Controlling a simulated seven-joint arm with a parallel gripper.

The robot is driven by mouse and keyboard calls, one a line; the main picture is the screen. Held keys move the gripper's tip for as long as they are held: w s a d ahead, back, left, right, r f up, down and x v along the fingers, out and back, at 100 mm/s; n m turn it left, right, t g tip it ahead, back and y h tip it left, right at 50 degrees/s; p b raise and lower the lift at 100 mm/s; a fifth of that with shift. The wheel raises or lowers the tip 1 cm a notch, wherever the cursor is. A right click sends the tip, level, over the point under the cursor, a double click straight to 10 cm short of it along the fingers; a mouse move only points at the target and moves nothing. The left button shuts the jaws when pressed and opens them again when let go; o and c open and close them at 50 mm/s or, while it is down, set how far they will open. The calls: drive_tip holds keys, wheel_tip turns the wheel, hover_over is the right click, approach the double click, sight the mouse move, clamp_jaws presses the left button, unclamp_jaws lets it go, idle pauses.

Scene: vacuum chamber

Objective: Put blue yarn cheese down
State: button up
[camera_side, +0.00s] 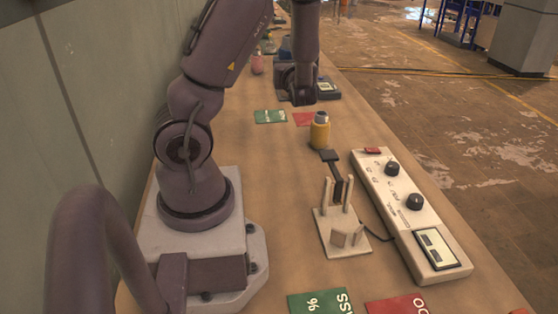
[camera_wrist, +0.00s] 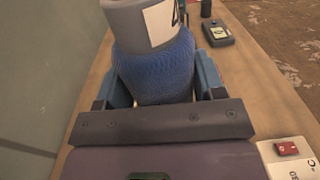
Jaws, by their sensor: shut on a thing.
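The blue yarn cheese (camera_wrist: 155,72), a wound blue body with a grey top carrying a white label with a dark mark, fills the upper middle of the wrist view. My gripper (camera_wrist: 160,84) is shut on it, with a teal finger on each side. In the side view my gripper (camera_side: 296,82) is low over the far part of the bench. There the yarn cheese is mostly hidden behind my arm; a bit of blue (camera_side: 286,46) shows beside it. I cannot tell whether its base touches the bench.
A dark meter (camera_side: 327,88) lies just right of my gripper. A pink item (camera_side: 257,64) stands left.

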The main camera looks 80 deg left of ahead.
wheel_tip(320, 180, down, 14)
drive_tip(key=s+a+g, duration=0.1)
drive_tip(key=s, duration=0.1)
drive_tip(key=shift+s+a+f+n, duration=0.2)
drive_tip(key=shift+s+f+n, duration=0.1)
drive_tip(key=shift+n, duration=0.1)
wheel_tip(320, 180, down, 10)
drive_tip(key=shift+r, duration=0.25)
idle(0.3)
drive_tip(key=shift+f, duration=0.1)
drive_tip(key=o, duration=1)
drive_tip(key=shift+f, duration=0.1)
drive_tip(key=shift+c, duration=0.2)
